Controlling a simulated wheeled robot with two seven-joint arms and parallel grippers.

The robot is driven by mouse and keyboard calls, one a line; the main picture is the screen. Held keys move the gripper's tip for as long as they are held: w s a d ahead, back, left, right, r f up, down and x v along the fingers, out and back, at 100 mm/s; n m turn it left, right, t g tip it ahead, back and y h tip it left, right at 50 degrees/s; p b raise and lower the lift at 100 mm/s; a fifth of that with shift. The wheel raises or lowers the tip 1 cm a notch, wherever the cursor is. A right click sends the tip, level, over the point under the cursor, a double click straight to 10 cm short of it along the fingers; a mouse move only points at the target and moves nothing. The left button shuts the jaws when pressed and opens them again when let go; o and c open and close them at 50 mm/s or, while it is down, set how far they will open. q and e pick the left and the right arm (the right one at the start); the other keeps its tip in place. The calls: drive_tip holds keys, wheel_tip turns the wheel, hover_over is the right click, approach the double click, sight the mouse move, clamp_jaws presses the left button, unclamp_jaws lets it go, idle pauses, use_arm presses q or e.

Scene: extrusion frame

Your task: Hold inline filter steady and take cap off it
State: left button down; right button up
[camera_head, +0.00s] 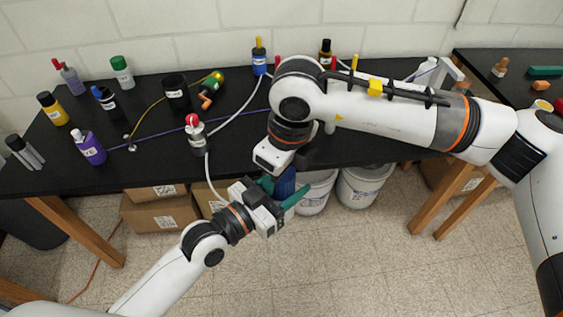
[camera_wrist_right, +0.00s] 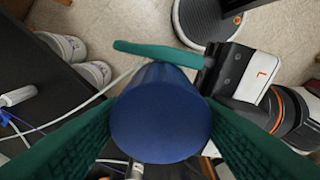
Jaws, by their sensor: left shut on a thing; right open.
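The inline filter (camera_head: 285,182) is a blue cylinder held in the air in front of the table's front edge. My left gripper (camera_head: 283,191), with green fingers, is shut on it from below. In the right wrist view the filter's round blue end (camera_wrist_right: 160,128) faces the camera, and a left green finger (camera_wrist_right: 155,52) crosses behind its body. I cannot tell where the cap begins on the blue body. My right gripper (camera_wrist_right: 160,106) is open, its two green fingers on either side of the blue end. In the head view my right wrist hides part of the filter.
The black table (camera_head: 150,165) carries bottles, including a purple one (camera_head: 90,148), a dark cup (camera_head: 176,92) and a white bottle with a red top (camera_head: 195,133). White buckets (camera_head: 358,187) and cardboard boxes (camera_head: 152,213) stand below. A white hose (camera_wrist_right: 115,82) passes beside the filter.

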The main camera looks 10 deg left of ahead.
drive_tip(key=c, duration=0.7)
drive_tip(key=shift+n, duration=0.5)
drive_tip(key=shift+r, duration=0.25)
drive_tip(key=shift+r, duration=0.85)
